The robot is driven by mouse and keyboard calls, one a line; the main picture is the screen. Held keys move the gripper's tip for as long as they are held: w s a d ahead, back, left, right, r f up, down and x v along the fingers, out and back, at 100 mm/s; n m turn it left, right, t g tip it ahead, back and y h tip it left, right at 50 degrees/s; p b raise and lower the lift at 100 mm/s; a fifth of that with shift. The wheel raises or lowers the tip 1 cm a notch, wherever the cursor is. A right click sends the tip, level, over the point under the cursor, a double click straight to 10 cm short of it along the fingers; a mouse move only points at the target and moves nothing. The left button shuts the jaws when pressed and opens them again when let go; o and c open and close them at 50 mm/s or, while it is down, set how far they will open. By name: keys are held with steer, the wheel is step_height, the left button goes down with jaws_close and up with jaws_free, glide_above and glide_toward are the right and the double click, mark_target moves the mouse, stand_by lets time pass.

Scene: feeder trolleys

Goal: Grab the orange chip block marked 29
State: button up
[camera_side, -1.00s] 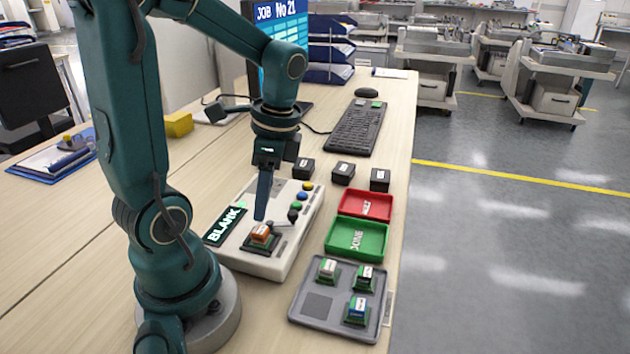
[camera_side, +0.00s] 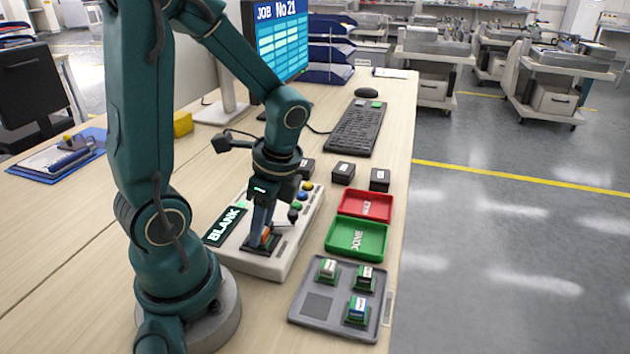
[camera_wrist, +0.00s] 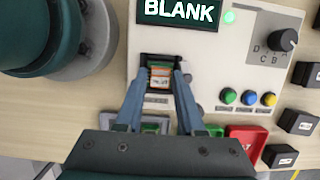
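The orange chip block (camera_side: 266,235) sits in the dark socket of the pale programmer unit (camera_side: 268,264). In the wrist view the block (camera_wrist: 160,77) shows orange with a pale label; its number is too small to read. My gripper (camera_side: 262,240) points down over the socket, with one finger on each side of the block. In the wrist view its fingertips (camera_wrist: 161,76) look apart with the block between them; contact cannot be made out. In the side view the fingers hide part of the block.
A grey tray (camera_side: 318,305) with several chip blocks stands in front right. A green DONE tray (camera_side: 357,252) and a red tray (camera_side: 365,206) lie right of the unit. Small black boxes (camera_side: 343,173) stand behind. The unit's display (camera_wrist: 178,13) reads BLANK.

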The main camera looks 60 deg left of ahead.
jaws_close()
steer(key=shift+r, duration=0.1)
